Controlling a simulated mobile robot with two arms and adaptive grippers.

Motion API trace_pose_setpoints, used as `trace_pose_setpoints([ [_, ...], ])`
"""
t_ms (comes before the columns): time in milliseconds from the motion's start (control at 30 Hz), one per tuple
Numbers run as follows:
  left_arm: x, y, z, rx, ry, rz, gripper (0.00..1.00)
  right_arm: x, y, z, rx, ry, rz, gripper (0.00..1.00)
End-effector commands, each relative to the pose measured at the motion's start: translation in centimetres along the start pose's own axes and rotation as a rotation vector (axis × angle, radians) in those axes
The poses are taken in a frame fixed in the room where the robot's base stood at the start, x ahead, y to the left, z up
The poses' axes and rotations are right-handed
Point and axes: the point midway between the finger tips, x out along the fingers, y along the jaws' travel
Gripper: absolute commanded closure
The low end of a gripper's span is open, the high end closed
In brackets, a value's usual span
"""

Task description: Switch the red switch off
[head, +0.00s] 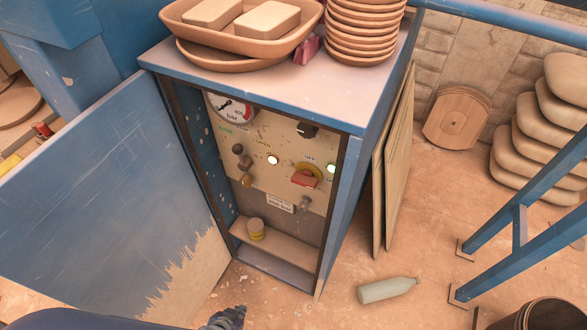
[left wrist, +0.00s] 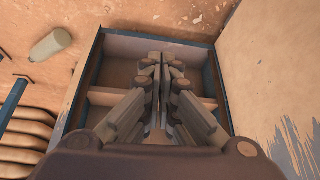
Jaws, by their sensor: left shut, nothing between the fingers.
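The red switch (head: 304,179) is a rotary handle on a yellow plate, on the cream panel (head: 285,140) inside the open blue cabinet. The handle lies roughly sideways, and a label reading OFF is above it. My left gripper (head: 228,318) shows only partly at the bottom edge of the head view, low in front of the cabinet and well below the switch. In the left wrist view the gripper (left wrist: 165,60) is shut and empty, with the cabinet's lower compartment behind it. The switch is not visible there. My right gripper is not in view.
The cabinet door (head: 110,190) stands open on the left. Dishes (head: 365,30) and a tray (head: 240,40) stand on top. A bottle (head: 388,290) lies on the floor at right.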

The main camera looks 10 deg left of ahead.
Motion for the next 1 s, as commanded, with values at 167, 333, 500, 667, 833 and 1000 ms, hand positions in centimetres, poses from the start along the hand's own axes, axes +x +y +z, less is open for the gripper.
trace_pose_setpoints([
  [167, -3.9, 0.6, -10.7, 0.005, 0.186, 0.017, 1.00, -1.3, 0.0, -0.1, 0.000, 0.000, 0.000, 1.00],
  [333, -9.0, 1.6, -19.8, 0.008, 0.355, 0.043, 1.00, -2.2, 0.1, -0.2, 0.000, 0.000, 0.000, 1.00],
  [500, -15.7, 2.9, -27.9, 0.010, 0.524, 0.075, 1.00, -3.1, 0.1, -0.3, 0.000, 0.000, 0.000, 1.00],
  [667, -22.5, 4.1, -33.9, 0.010, 0.666, 0.109, 1.00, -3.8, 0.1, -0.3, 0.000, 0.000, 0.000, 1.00],
  [833, -28.1, 4.9, -37.7, 0.010, 0.773, 0.137, 1.00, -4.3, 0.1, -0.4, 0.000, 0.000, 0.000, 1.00],
  [1000, -30.7, 5.3, -39.2, 0.009, 0.819, 0.150, 1.00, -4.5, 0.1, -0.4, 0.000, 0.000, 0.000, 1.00],
])
